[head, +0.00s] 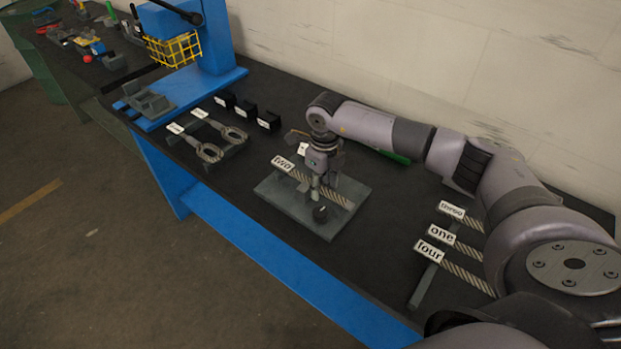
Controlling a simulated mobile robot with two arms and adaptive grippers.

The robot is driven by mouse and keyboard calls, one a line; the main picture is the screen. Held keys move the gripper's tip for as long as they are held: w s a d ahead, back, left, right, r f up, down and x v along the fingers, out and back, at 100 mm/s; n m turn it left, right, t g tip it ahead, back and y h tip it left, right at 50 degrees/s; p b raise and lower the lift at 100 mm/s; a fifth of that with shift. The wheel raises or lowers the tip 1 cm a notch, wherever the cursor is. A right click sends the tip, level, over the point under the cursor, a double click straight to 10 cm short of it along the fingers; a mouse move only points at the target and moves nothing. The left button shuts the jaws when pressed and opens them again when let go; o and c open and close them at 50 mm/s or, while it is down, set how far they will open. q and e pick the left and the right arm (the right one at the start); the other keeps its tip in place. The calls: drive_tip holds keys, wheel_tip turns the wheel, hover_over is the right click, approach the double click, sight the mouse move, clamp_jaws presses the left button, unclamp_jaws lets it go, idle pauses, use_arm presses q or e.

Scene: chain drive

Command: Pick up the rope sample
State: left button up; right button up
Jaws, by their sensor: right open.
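A rope sample with a white label "two" (284,164) lies across a grey plate fixture (278,204) with a dark knob (321,213). Its twisted tan rope (338,199) runs to the lower right of the label. My right gripper (316,190) points down over the middle of this sample, open, with its fingers at the rope. I cannot tell whether the fingers touch it. Three more rope samples, "three" (452,210), "one" (442,234) and "four" (430,251), lie on a grey rack at the right. My arm partly hides their right ends. My left gripper does not show.
Two ring-ended tools (208,151) with labels and several small black blocks (245,111) lie left of the plate. A blue press (210,75) with a yellow basket (174,50) stands farther left. A light wall rises behind the bench.

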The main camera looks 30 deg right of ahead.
drive_tip(key=shift+c, duration=0.2)
clamp_jaws()
idle(0.4)
idle(0.3)
